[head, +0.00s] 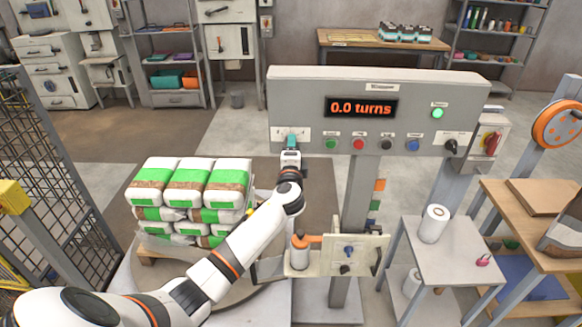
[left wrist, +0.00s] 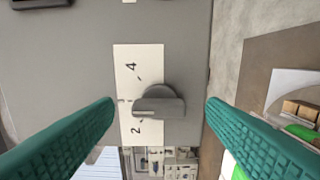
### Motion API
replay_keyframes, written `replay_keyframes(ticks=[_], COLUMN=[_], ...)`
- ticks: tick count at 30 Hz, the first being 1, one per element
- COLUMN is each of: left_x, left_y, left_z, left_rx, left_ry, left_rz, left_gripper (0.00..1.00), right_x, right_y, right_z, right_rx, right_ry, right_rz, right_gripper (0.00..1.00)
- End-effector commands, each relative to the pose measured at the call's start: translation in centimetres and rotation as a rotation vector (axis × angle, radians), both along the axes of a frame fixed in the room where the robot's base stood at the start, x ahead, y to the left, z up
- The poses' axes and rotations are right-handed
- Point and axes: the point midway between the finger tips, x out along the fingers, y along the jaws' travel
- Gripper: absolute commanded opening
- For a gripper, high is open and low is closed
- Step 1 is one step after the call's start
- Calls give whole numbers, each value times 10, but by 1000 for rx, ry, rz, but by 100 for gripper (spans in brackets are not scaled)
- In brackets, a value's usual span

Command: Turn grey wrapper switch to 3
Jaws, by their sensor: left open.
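The grey wrapper switch (left wrist: 160,101) sits on a white scale plate on the panel in the left wrist view. It has a round body with a raised bar lying roughly sideways across the picture. The figures 4 and 2 show on the plate; I cannot read a 3 or tell which mark the bar points to. My left gripper (left wrist: 161,104) is open, its green fingers on either side of the switch and apart from it. In the head view my left gripper (head: 291,142) is in front of the panel's left end and hides the switch. My right gripper is out of view.
The grey control panel (head: 300,84) has a display (head: 361,107) reading 0.0 turns, a row of buttons and a black knob (head: 450,146) at its right. Wrapped bags (head: 187,172) are stacked on the left below. A small table (head: 455,255) stands at right.

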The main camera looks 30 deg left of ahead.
Motion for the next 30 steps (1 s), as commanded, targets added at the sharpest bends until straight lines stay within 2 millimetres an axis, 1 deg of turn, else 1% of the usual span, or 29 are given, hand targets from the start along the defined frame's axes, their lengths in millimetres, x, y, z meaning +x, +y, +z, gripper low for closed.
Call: replay_keyframes(ticks=[1,6,9,13,18,30], left_x=[-9,-39,-55,-70,-80,-80], left_y=[-6,-25,-34,-44,-49,-49], left_z=[-2,-3,-3,-2,-1,0], left_rx=[-2,-2,-2,-1,0,0], left_ry=[0,0,0,1,1,1], left_rz=[-3,-4,-3,-2,-1,-1], left_gripper=[65,65,65,65,65,65], right_x=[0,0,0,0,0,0], right_y=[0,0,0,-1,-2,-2], right_z=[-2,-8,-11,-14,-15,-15], right_rx=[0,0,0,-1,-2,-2], right_ry=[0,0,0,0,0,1], right_rz=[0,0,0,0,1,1], right_gripper=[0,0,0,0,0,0])
